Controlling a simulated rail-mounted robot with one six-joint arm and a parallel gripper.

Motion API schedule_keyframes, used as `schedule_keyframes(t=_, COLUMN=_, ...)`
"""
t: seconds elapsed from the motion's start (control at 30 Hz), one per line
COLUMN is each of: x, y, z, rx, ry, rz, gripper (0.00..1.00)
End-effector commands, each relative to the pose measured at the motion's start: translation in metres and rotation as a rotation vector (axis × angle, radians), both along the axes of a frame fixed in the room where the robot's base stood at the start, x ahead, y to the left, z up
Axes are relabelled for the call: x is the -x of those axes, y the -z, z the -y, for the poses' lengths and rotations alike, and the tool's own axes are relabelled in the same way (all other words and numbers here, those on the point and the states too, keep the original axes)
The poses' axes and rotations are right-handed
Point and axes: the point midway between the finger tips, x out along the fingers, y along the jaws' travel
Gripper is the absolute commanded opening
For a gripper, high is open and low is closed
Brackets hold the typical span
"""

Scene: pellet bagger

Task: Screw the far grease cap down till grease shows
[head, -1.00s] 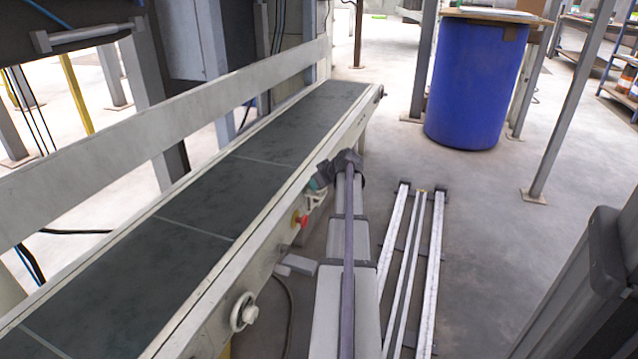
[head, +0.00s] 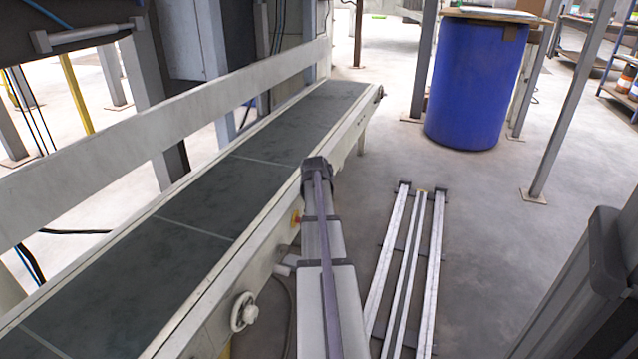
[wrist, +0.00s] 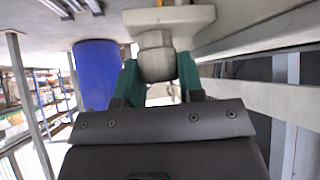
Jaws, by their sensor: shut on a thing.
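In the wrist view a rounded grey cap (wrist: 157,66) sits on a pale block under the cream conveyor frame (wrist: 250,20). My gripper (wrist: 158,78) has its two green fingers on either side of this cap and is shut on it. No grease shows around the cap from here. In the head view my own arm hides the gripper and the cap at the side of the conveyor (head: 190,218).
A round handwheel (head: 243,312) sticks out from the conveyor's near side. A red button (head: 296,217) shows partly beside my arm. Metal rails (head: 405,260) lie on the floor to the right.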

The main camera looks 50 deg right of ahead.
Motion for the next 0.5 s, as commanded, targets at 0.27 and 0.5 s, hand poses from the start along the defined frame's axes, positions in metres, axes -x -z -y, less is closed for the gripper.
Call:
schedule_keyframes(t=0.27, x=0.0001, y=0.0003, z=-0.0005, rx=-0.002, ry=0.082, rz=-0.001, gripper=0.12)
schedule_keyframes(t=0.5, x=0.0006, y=0.0004, z=-0.0003, rx=-0.003, ry=0.097, rz=-0.001, gripper=0.12)
